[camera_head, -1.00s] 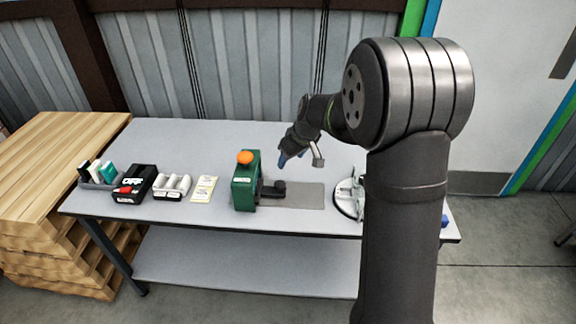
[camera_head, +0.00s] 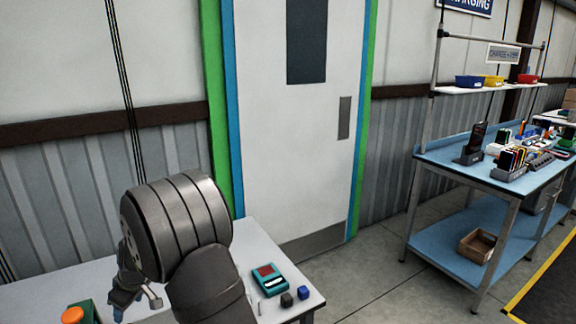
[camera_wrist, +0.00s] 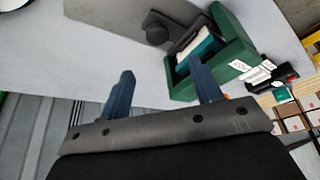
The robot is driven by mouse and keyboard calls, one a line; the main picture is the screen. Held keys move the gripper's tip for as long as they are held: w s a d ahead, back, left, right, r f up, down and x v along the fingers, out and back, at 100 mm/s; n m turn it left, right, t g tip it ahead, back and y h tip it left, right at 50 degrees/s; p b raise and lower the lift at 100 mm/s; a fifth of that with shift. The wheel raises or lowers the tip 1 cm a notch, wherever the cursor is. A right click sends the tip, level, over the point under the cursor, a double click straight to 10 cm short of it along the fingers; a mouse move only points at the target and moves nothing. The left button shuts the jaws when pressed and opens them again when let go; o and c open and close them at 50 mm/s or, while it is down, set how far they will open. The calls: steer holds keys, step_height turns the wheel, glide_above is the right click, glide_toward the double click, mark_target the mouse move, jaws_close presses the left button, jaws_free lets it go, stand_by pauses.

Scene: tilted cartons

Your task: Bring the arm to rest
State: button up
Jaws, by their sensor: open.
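My gripper (camera_wrist: 160,92) is open in the wrist view, with its two blue fingers apart and nothing between them. In the head view my gripper (camera_head: 130,303) is small and low at the left, over the grey table (camera_head: 75,285), partly beside my arm's large dark joint. I cannot tell the exact gap between fingertip and device.
A teal device (camera_head: 270,280) and two small cubes sit near the grey table's right end. A white door (camera_head: 290,130) stands behind. A blue workbench (camera_head: 450,165) with racks and bins stands at the right. Open floor lies between the table and the workbench.

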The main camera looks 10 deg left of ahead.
steer(key=x, duration=1.1)
steer(key=shift+f, duration=0.25)
